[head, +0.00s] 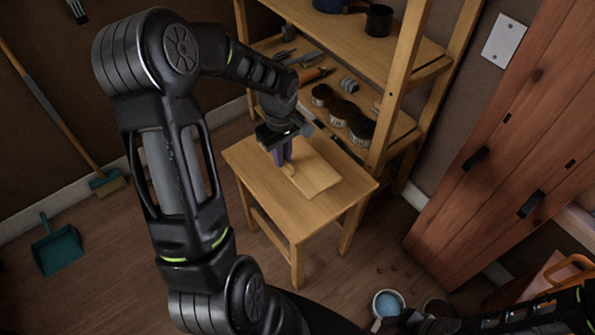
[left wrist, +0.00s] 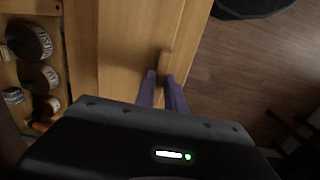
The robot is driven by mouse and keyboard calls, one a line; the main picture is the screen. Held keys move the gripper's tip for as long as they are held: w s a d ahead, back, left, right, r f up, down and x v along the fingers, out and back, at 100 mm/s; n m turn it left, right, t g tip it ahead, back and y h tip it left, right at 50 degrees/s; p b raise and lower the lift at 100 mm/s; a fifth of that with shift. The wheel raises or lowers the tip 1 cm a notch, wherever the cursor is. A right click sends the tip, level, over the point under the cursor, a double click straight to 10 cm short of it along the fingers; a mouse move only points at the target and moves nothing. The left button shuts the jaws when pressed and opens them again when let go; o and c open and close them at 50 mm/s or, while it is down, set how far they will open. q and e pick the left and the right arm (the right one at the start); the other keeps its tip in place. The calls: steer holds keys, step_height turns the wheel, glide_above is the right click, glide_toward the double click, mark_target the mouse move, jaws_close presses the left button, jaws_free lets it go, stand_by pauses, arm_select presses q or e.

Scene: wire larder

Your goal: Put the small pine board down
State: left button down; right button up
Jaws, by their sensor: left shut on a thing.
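The small pine board (head: 316,176) is pale wood with a narrow handle. It lies flat on or just above the top of a small wooden table (head: 262,187); I cannot tell whether it touches. My left gripper (head: 284,162) points down, with its purple fingers shut on the board's handle end. In the left wrist view the fingertips (left wrist: 160,80) close around a narrow piece of pale wood, the handle (left wrist: 165,62). My right arm enters at the lower right of the head view; its gripper (head: 425,320) is dark and unclear.
A wooden shelf (head: 402,80) stands behind the table, holding tools and several dark tins (head: 341,110). A reddish cabinet (head: 510,150) is at right. A container with blue contents (head: 388,303) is near the bottom. A broom (head: 60,115) and teal dustpan (head: 56,249) are at left.

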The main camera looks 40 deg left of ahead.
mark_target(284, 170)
arm_select(q)
steer(key=shift+f, duration=3.05)
steer(key=shift+f, duration=1.9)
steer(key=shift+b, duration=0.35)
steer(key=c, duration=1.9)
jaws_free()
steer(key=shift+f, duration=0.15)
steer(key=o, duration=0.5)
steer(key=shift+r, duration=0.2)
